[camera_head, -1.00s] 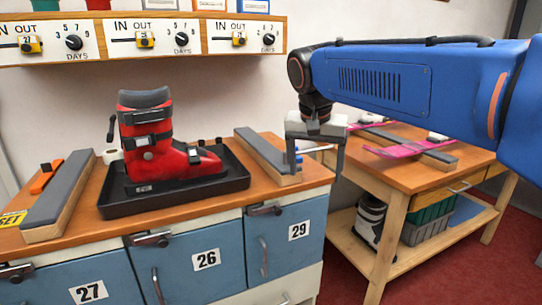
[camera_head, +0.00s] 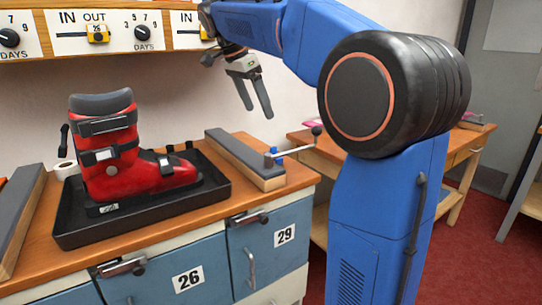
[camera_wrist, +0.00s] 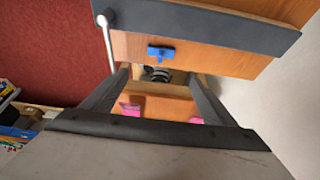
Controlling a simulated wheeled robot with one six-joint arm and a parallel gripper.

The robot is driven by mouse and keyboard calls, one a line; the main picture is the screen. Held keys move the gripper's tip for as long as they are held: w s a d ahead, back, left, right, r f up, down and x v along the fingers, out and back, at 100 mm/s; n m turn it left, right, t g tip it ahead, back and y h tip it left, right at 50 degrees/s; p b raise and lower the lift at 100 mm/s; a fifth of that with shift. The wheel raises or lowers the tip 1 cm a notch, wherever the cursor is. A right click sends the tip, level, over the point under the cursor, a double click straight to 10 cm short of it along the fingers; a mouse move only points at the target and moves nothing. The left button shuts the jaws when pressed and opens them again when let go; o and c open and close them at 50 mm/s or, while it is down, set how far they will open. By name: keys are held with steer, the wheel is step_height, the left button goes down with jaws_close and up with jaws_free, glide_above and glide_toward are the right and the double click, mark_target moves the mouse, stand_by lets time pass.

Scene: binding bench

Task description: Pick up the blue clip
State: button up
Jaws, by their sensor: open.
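The blue clip (camera_head: 273,152) is small and lies at the right end of the bench top, beside the end of a grey-topped wooden block. It also shows in the wrist view (camera_wrist: 160,54), on bare wood near the bench edge, beyond my fingers and roughly midway between them. My gripper (camera_head: 257,111) is open and empty, with its fingers pointing down. It hangs in the air above the right part of the bench, apart from the clip. In the wrist view both fingers (camera_wrist: 160,80) stand wide apart.
The grey-topped block (camera_head: 240,155) lies left of the clip. A metal lever with a dark ball knob (camera_head: 316,130) sticks out right of the clip. A red ski boot (camera_head: 120,150) stands in a black tray (camera_head: 75,237). Another wooden table (camera_head: 305,140) stands behind to the right.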

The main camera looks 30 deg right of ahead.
mark_target(273, 148)
steer(key=x, duration=1.6)
steer(key=shift+a+f, duration=0.1)
steer(key=shift+f, duration=0.15)
steer(key=c, duration=1.1)
